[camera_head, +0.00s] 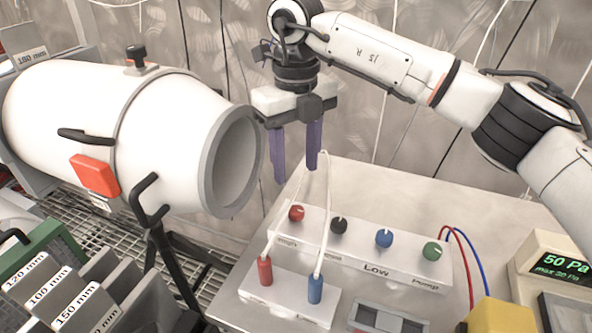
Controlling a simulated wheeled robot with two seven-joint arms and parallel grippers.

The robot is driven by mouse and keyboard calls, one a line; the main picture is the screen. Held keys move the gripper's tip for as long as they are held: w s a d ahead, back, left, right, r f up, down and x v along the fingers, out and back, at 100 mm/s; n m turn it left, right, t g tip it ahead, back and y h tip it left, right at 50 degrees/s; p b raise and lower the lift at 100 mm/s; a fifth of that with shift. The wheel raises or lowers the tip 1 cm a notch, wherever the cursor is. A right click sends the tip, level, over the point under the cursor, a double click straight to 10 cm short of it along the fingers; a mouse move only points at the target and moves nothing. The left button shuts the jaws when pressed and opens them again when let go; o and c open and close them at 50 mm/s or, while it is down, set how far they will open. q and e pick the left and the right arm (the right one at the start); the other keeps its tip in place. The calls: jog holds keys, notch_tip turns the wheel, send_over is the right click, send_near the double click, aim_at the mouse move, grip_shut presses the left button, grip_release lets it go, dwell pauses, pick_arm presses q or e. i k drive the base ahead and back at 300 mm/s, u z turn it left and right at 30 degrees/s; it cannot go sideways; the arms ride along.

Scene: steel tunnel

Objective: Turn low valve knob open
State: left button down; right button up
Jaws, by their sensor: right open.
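A white valve box (350,252) stands on the light bench, with red, black, blue and green knobs in a row along its top. The blue knob (384,238) sits above the label "Low" on the box's front; its white pointer mark is too small to read surely. My right gripper (296,170) hangs fingers down, open and empty, above and behind the box's left end, up and left of the blue knob. Its two purple fingers are apart and touch no knob. My left gripper is not in view.
A large white cylinder (110,130) lies at left, its open end near my right gripper. A white block with red and blue plugs (290,300) stands before the box, with cables rising past it. A gauge (556,262) reading 50 Pa stands at right. Bench behind the box is clear.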

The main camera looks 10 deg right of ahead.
aim_at(384, 238)
jog(key=k, duration=1)
